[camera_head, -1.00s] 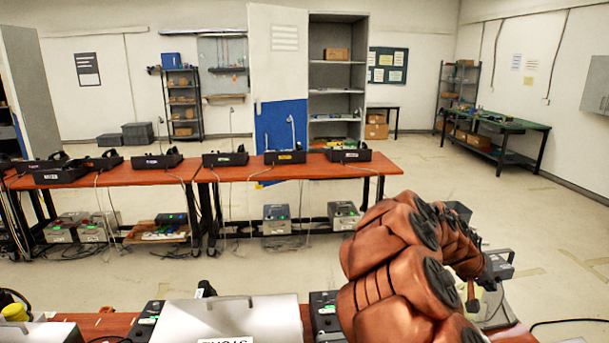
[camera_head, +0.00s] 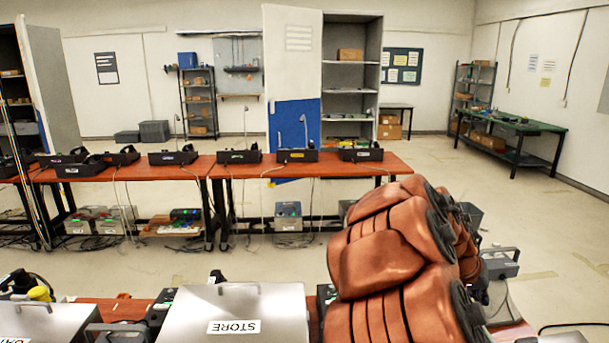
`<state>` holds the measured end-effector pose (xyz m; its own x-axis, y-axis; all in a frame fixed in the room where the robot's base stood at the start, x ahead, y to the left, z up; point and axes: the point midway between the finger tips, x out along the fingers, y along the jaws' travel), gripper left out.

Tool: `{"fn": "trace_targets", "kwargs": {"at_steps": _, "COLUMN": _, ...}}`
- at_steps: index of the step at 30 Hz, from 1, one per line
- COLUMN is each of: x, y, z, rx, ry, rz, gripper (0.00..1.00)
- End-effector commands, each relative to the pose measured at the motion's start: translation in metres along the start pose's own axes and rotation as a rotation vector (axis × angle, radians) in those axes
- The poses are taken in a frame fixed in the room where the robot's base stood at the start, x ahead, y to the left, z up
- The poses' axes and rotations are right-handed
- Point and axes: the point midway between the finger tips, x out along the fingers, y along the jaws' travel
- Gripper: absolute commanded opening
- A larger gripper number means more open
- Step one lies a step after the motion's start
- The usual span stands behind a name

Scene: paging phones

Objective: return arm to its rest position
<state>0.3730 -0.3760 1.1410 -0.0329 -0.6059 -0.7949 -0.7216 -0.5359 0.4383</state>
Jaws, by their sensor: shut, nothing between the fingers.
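My copper-coloured arm (camera_head: 395,255) is folded up at the lower right of the head view, over the near bench. Its end is hidden behind its own links or out of frame, so I cannot see my gripper. Several black desk phones stand in a row on the far benches, among them one with a yellow label (camera_head: 297,156) and one with a green label (camera_head: 239,157).
The near bench (camera_head: 115,309) runs along the bottom edge. On it stand a silver case labelled STORE (camera_head: 236,310) and another silver case (camera_head: 45,320) at left. A grey handled box (camera_head: 501,263) is right of my arm. Open floor (camera_head: 545,225) lies at right.

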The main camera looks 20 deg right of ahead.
Motion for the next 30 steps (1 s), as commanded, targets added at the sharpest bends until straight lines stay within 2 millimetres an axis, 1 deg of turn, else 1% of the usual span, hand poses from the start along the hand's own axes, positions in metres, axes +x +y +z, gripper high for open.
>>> {"fn": "trace_targets", "kwargs": {"at_steps": 1, "x": -0.013, "y": -0.009, "z": 0.011, "rx": -0.012, "ry": -0.01, "rz": -0.026, "gripper": 0.0}}
{"fn": "trace_targets", "kwargs": {"at_steps": 3, "x": -0.032, "y": -0.02, "z": 0.031, "rx": -0.036, "ry": -0.036, "rz": -0.068, "gripper": 0.0}}
{"fn": "trace_targets", "kwargs": {"at_steps": 5, "x": -0.048, "y": -0.031, "z": 0.049, "rx": -0.064, "ry": -0.06, "rz": -0.107, "gripper": 0.0}}
{"fn": "trace_targets", "kwargs": {"at_steps": 8, "x": -0.072, "y": -0.048, "z": 0.085, "rx": -0.119, "ry": -0.106, "rz": -0.174, "gripper": 0.0}}
{"fn": "trace_targets", "kwargs": {"at_steps": 9, "x": -0.082, "y": -0.055, "z": 0.1, "rx": -0.146, "ry": -0.125, "rz": -0.203, "gripper": 0.0}}
{"fn": "trace_targets", "kwargs": {"at_steps": 11, "x": -0.097, "y": -0.065, "z": 0.121, "rx": -0.188, "ry": -0.147, "rz": -0.246, "gripper": 0.0}}
{"fn": "trace_targets", "kwargs": {"at_steps": 12, "x": -0.106, "y": -0.07, "z": 0.137, "rx": -0.22, "ry": -0.166, "rz": -0.273, "gripper": 0.0}}
{"fn": "trace_targets", "kwargs": {"at_steps": 16, "x": -0.135, "y": -0.086, "z": 0.191, "rx": -0.341, "ry": -0.224, "rz": -0.363, "gripper": 0.0}}
{"fn": "trace_targets", "kwargs": {"at_steps": 18, "x": -0.149, "y": -0.091, "z": 0.221, "rx": -0.416, "ry": -0.255, "rz": -0.407, "gripper": 0.0}}
{"fn": "trace_targets", "kwargs": {"at_steps": 21, "x": -0.165, "y": -0.094, "z": 0.259, "rx": -0.518, "ry": -0.291, "rz": -0.457, "gripper": 0.0}}
{"fn": "trace_targets", "kwargs": {"at_steps": 24, "x": -0.177, "y": -0.094, "z": 0.288, "rx": -0.606, "ry": -0.318, "rz": -0.496, "gripper": 0.0}}
{"fn": "trace_targets", "kwargs": {"at_steps": 30, "x": -0.192, "y": -0.087, "z": 0.336, "rx": -0.758, "ry": -0.36, "rz": -0.545, "gripper": 0.0}}
